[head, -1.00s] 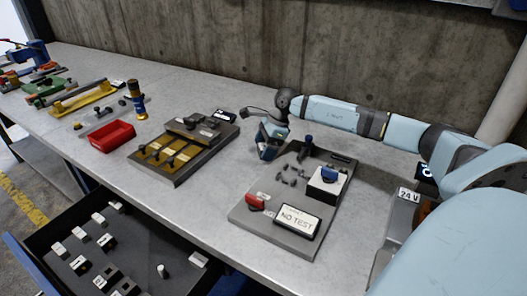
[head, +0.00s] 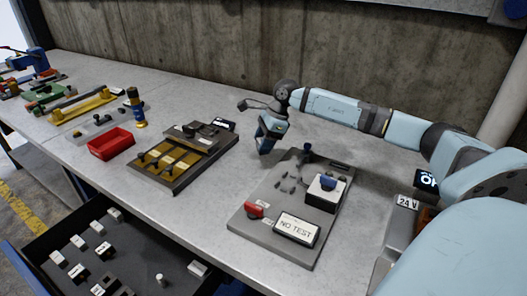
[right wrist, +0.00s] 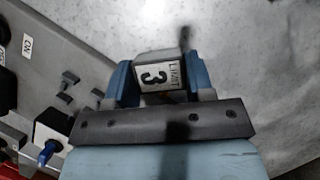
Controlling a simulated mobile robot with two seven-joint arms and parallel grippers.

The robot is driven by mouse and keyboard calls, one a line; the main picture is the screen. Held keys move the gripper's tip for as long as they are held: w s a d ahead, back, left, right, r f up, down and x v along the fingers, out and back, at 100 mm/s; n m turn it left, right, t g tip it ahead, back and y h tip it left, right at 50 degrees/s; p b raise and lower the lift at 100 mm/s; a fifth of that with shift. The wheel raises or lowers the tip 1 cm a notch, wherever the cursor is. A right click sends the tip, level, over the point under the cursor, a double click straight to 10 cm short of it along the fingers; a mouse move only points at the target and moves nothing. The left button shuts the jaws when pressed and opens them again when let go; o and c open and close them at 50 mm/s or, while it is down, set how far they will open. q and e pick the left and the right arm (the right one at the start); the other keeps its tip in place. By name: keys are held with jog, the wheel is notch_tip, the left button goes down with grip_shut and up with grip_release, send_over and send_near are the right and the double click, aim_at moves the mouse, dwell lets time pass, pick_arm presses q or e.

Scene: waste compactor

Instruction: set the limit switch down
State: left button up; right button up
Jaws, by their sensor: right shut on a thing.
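My right gripper (head: 267,148) is at the back left of the grey test board (head: 252,232), pointing down. In the right wrist view it is shut on the limit switch (right wrist: 158,76), a small block with a white face marked "LIMIT 3", held between the two blue fingers. A thin dark lever sticks up from the switch. In the head view the switch is mostly hidden by the gripper, and I cannot tell whether it touches the table. My left gripper is not in view.
The board carries a "NO TEST" display (head: 297,229), a red part (head: 254,210) and a blue-topped switch box (head: 326,192). A tray with yellow slots (head: 173,188) and a red bin (head: 111,143) lie left. Bare bench (head: 222,200) separates board and tray. An open drawer (head: 140,262) is in front.

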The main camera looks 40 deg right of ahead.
pick_arm(q)
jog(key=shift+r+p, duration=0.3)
jog(key=shift+p, duration=0.2)
pick_arm(e)
notch_tip(320, 180, up, 15)
jog(key=shift+r, duration=0.15)
